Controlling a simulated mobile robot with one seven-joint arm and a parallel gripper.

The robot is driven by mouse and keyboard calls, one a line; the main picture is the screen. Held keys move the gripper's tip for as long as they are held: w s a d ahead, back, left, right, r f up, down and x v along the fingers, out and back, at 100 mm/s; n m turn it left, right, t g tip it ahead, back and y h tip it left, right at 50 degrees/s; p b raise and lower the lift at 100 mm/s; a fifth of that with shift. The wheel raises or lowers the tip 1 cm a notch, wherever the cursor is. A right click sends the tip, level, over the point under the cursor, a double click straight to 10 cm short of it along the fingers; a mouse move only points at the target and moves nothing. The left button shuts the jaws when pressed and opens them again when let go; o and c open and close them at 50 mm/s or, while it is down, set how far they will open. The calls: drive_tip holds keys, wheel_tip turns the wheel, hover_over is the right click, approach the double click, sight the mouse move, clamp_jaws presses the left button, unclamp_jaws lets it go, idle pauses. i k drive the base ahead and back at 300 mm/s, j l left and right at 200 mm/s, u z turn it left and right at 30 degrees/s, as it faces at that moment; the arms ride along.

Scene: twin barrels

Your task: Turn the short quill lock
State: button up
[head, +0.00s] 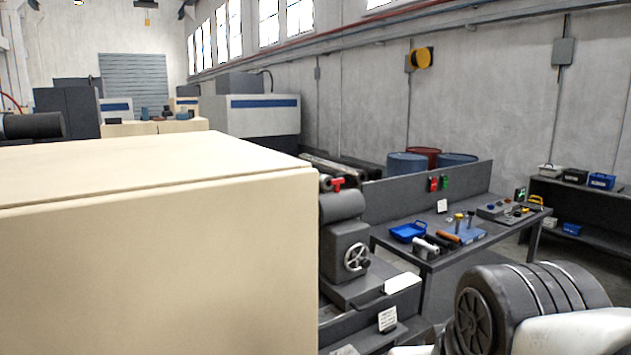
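A grey tailstock-like unit (342,238) stands just right of the large cream cover. It has a dark grey barrel (343,206) on top and a handwheel (356,257) on its front face. A small red handle (338,184) shows above the barrel; I cannot tell whether it is the short quill lock. The unit's left side is hidden behind the cover. My gripper is not in view; only part of my arm shows at the lower right.
The large cream cover (160,250) blocks the left foreground. A workbench (440,262) with a blue tray (408,232), tools and a control box stands to the right. Blue and red drums (407,164) stand behind it. A dark shelf (575,205) is at far right.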

sight(337, 183)
drive_tip(key=i+l+u, duration=0.1)
drive_tip(key=l, duration=0.25)
drive_tip(key=i+l, duration=0.15)
drive_tip(key=l, duration=0.2)
drive_tip(key=i+l+u, duration=0.15)
drive_tip(key=l, duration=0.2)
drive_tip(key=i+l, duration=0.1)
drive_tip(key=l, duration=0.25)
drive_tip(key=i+l+u, duration=0.15)
drive_tip(key=l, duration=0.25)
drive_tip(key=i+l+u, duration=0.1)
drive_tip(key=l, duration=0.25)
drive_tip(key=i+l+u, duration=0.25)
drive_tip(key=l, duration=0.45)
drive_tip(key=i+l+u, duration=0.1)
drive_tip(key=i+l, duration=0.2)
drive_tip(key=i+l+u, duration=0.1)
drive_tip(key=i+l, duration=0.15)
drive_tip(key=l, duration=0.25)
drive_tip(key=i+l+u, duration=0.1)
drive_tip(key=i+l, duration=0.2)
drive_tip(key=l, duration=0.15)
